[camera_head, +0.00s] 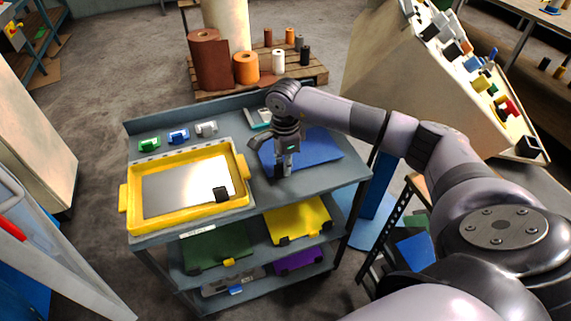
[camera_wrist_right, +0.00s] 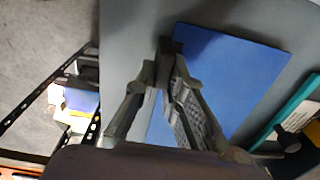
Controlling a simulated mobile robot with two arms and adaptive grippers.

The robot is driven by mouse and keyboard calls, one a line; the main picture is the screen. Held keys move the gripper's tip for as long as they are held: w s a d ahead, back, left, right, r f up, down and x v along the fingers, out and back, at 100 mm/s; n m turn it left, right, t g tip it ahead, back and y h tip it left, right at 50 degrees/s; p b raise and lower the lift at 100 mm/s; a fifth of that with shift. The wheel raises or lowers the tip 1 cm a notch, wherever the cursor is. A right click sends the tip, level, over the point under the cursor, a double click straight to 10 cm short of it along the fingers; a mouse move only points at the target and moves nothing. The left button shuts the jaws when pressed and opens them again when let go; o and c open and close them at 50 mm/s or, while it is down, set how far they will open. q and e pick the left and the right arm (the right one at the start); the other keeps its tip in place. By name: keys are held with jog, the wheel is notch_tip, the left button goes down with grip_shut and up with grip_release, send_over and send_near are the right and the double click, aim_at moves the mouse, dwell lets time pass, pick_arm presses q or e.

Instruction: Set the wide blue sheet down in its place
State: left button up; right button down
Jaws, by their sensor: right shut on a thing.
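The wide blue sheet (camera_head: 322,147) is flat at the right part of the grey cart's top (camera_head: 262,206). It also shows in the right wrist view (camera_wrist_right: 235,82), with a dark tab (camera_wrist_right: 170,46) at its edge. My right gripper (camera_head: 281,168) points down at the sheet's left edge. In the wrist view its fingers (camera_wrist_right: 165,75) are closed on the dark tab of the sheet. I cannot tell whether the sheet touches the cart top or is slightly above it. My left gripper is not in view.
A yellow frame (camera_head: 190,220) with a shiny plate stands left on the cart top. Green, blue and white small blocks (camera_head: 178,136) line the back. Lower shelves hold a green sheet (camera_head: 215,248), a yellow sheet (camera_head: 297,219) and a purple sheet (camera_head: 299,261).

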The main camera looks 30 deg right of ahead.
jog(key=shift+f+b, duration=0.35)
jog(key=shift+f, duration=0.1)
jog(key=c, duration=1.6)
grip_release()
jog(key=shift+o, duration=0.2)
notch_tip(320, 180, up, 12)
jog(key=shift+a, duration=0.15)
